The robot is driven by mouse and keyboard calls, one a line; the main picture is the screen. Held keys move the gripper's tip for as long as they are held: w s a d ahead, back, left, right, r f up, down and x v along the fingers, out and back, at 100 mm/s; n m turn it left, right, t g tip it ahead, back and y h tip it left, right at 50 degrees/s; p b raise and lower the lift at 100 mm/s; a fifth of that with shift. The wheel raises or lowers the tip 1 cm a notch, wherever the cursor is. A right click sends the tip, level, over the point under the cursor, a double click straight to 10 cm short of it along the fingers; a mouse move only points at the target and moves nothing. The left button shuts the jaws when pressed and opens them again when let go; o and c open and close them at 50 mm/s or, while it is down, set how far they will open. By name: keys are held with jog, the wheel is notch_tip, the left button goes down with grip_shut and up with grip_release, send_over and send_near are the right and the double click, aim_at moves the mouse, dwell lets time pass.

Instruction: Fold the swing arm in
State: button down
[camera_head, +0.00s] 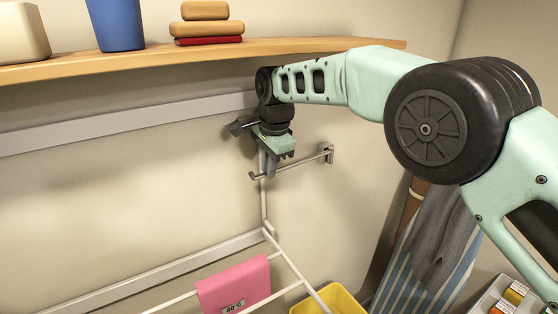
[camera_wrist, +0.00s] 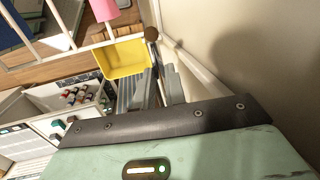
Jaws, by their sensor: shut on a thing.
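The swing arm (camera_head: 300,162) is a thin grey metal bar on the wall. It runs from a small bracket (camera_head: 327,152) at its right to an end at its left, standing out from the wall. My gripper (camera_head: 270,168) reaches down from above, its fingers shut on the bar near its left end. The exact contact is partly hidden by the gripper body. In the wrist view, the fingers of my gripper (camera_wrist: 163,88) show close together; I cannot clearly tell the bar there.
A wooden shelf (camera_head: 150,64) with a blue cup (camera_head: 116,24) and stacked items runs above. Below is a white drying rack (camera_head: 288,262) with a pink cloth (camera_head: 236,287), and a yellow basket (camera_head: 338,301). Striped and grey cloths (camera_head: 432,240) hang at the right.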

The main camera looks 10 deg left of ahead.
jog(key=shift+w+a+r, duration=0.15)
jog(key=shift+w+a, duration=0.05)
jog(key=shift+w, duration=0.2)
jog(key=shift+m, duration=0.3)
jog(key=c, duration=1.5)
grip_release()
jog(key=shift+w+a, duration=0.1)
jog(key=shift+o, duration=0.2)
jog(key=shift+s, duration=0.2)
